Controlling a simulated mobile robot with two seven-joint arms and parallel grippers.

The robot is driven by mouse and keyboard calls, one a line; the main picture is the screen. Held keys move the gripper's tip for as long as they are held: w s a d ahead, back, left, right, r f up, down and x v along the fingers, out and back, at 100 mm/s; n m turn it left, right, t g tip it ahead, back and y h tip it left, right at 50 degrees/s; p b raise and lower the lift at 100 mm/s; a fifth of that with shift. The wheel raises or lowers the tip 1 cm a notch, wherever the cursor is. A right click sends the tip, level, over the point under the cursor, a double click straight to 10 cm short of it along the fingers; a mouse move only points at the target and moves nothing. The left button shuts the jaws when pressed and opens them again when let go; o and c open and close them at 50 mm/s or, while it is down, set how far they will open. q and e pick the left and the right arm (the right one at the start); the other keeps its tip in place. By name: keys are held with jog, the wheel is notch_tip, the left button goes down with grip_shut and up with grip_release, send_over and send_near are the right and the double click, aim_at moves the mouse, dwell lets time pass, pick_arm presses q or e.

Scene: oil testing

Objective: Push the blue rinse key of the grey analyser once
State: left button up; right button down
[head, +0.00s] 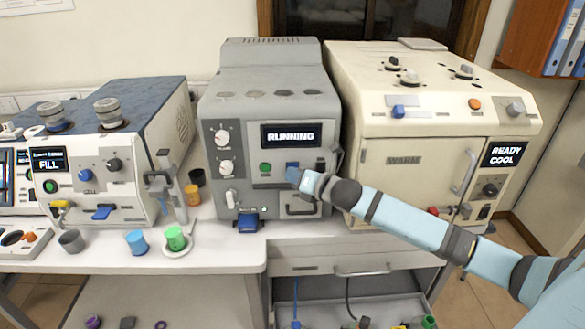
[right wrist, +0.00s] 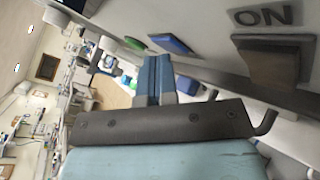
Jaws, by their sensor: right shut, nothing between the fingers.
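The grey analyser (head: 270,110) stands in the middle of the bench, and its display (head: 290,135) reads RUNNING. Its blue rinse key (head: 292,165) sits on the front panel to the right of a round green button (head: 265,169). My right gripper (head: 294,177) is shut and empty, with its fingertips at the panel by the blue key and partly covering it. In the right wrist view the shut blue fingers (right wrist: 154,76) point along the panel, close beside the blue key (right wrist: 171,43). I cannot tell whether they touch it. My left gripper is not in view.
A cream oven (head: 430,120) reading READY COOL stands to the right, behind my right arm. A white machine (head: 110,150) reading FILL stands to the left. Small cups, blue (head: 137,242) and green (head: 176,238), stand near the bench's front edge. A handle (head: 300,209) lies below the key.

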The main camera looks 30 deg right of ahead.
jog(key=shift+s+a, duration=0.4)
jog(key=shift+s, duration=0.25)
jog(key=shift+s+a+p, duration=0.25)
jog(key=shift+s+a, duration=0.2)
jog(key=shift+s, duration=0.25)
jog(key=shift+s+a+p, duration=0.25)
jog(key=shift+s+a, duration=0.15)
jog(key=shift+s, duration=0.35)
jog(key=shift+s+a+p, duration=0.25)
jog(key=shift+s+a, duration=0.2)
jog(key=shift+s, duration=0.25)
jog(key=s+a+f+m+g+p, duration=0.1)
jog(key=s+a+f+m, duration=0.4)
jog(key=s+f+m, duration=0.2)
jog(key=s+a+f+m+g+p, duration=0.1)
jog(key=s+a+f+m+g, duration=0.1)
jog(key=s+a+f+m, duration=0.3)
jog(key=s+a+f+m+g, duration=0.2)
jog(key=s+a+f+m, duration=0.4)
jog(key=s+f+m, duration=0.4)
jog(key=s+m, duration=0.3)
jog(key=m, duration=0.3)
jog(key=shift+f+h+p, duration=0.35)
jog(key=shift+h+p, duration=0.05)
